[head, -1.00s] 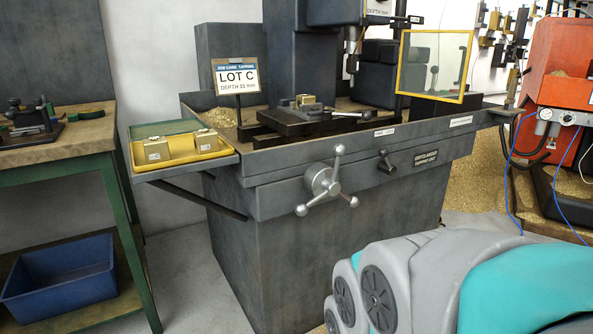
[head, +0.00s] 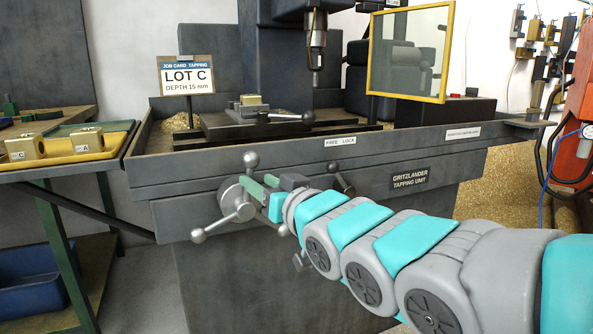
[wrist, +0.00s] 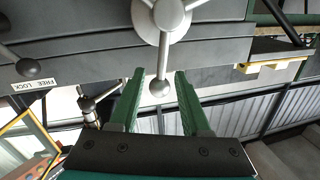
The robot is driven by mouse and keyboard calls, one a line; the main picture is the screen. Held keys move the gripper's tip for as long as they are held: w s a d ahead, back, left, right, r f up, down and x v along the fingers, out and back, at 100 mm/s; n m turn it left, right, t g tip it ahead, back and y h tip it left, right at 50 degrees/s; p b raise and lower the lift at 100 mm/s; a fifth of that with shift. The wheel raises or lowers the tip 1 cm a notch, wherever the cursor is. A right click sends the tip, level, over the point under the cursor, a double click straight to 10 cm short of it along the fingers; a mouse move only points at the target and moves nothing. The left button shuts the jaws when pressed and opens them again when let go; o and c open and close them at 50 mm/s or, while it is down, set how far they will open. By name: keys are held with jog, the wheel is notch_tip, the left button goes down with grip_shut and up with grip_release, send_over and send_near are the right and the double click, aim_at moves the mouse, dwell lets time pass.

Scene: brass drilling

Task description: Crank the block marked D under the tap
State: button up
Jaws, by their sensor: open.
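A grey three-spoke crank with ball ends (head: 235,206) is on the front of the tapping unit. My gripper (head: 256,184) is at the crank's upper spoke, in front of the hub. In the wrist view my gripper (wrist: 160,76) is open, with one green finger each side of the spoke's ball (wrist: 159,88); contact cannot be told. A brass block (head: 250,99) sits in the fixture on the machine bed, its mark unreadable. The tap spindle (head: 317,65) hangs above and to the right of that block. The card (head: 187,76) reads LOT C, DEPTH 15 mm.
A yellow tray (head: 60,160) at left holds blocks marked C (head: 26,147) and A (head: 87,139). The lock lever (head: 342,182) is just right of my gripper, under the FREE LOCK label (head: 340,141). A yellow-framed guard (head: 446,55) stands at right.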

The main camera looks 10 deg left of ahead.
aim_at(248, 169)
jog(key=shift+w+a+r, duration=0.1)
jog(key=shift+w+r, duration=0.05)
jog(key=shift+r, duration=0.3)
jog(key=x, duration=0.7)
jog(key=shift+a, duration=0.1)
jog(key=shift+w+a+r, duration=0.1)
jog(key=shift+w+a, duration=0.05)
grip_shut()
jog(key=shift+r, duration=0.1)
dwell(0.9)
